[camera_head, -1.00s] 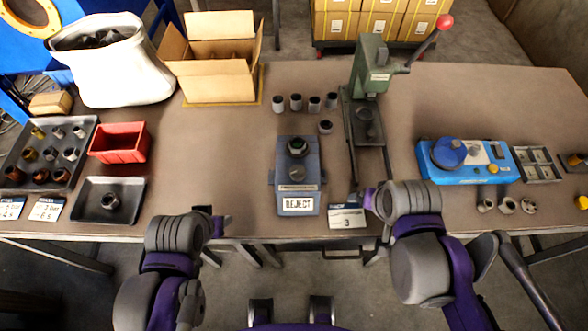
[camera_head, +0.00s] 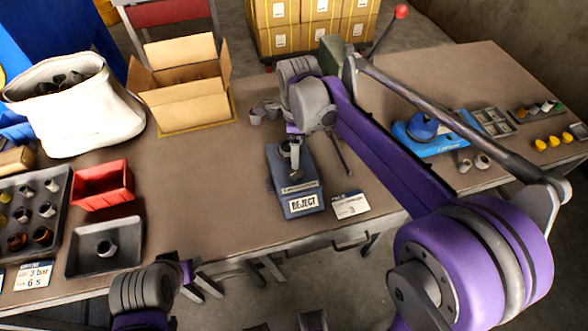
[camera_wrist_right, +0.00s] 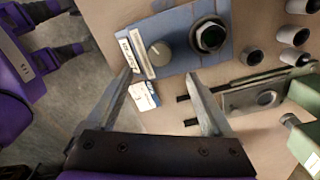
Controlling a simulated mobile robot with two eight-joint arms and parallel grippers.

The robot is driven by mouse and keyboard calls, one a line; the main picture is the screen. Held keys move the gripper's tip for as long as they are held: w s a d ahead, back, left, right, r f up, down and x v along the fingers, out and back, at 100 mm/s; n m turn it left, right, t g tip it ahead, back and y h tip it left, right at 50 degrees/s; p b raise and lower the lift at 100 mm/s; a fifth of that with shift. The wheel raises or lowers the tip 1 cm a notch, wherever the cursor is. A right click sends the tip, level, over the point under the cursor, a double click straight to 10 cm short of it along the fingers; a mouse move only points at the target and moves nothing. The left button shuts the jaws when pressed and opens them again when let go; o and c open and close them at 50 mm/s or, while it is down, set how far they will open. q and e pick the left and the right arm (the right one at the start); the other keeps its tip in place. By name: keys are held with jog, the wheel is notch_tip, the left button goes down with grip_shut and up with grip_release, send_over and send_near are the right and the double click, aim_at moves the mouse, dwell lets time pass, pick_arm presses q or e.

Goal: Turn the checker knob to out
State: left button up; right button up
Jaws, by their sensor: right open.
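The checker is a blue-grey block (camera_head: 291,178) with a REJECT label (camera_head: 304,203) on its front. In the right wrist view its grey round knob (camera_wrist_right: 160,53) sits between the label plate and a dark socket with a greenish centre (camera_wrist_right: 210,36). My right gripper (camera_wrist_right: 162,75) is open, its two fingers pointing at the block. The knob lies between the finger lines, a little beyond the tips, with nothing gripped. In the head view my right wrist and gripper (camera_head: 295,150) cover most of the knob and socket.
A card marked 3 (camera_head: 350,204) lies right of the checker. A green lever press (camera_head: 333,50) stands behind, partly hidden by my arm. Grey cups (camera_head: 257,115) stand behind the checker. A red bin (camera_head: 103,185) and black tray (camera_head: 77,259) are at left.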

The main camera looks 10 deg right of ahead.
aim_at(297, 171)
notch_tip(297, 171, down, 9)
jog(key=shift+f, duration=0.1)
jog(key=shift+c, duration=0.3)
jog(key=c, duration=1.3)
jog(key=shift+b, duration=0.3)
grip_shut()
jog(key=n+b, duration=0.1)
jog(key=n, duration=0.9)
jog(key=shift+n+b, duration=0.35)
jog(key=shift+n, duration=1.55)
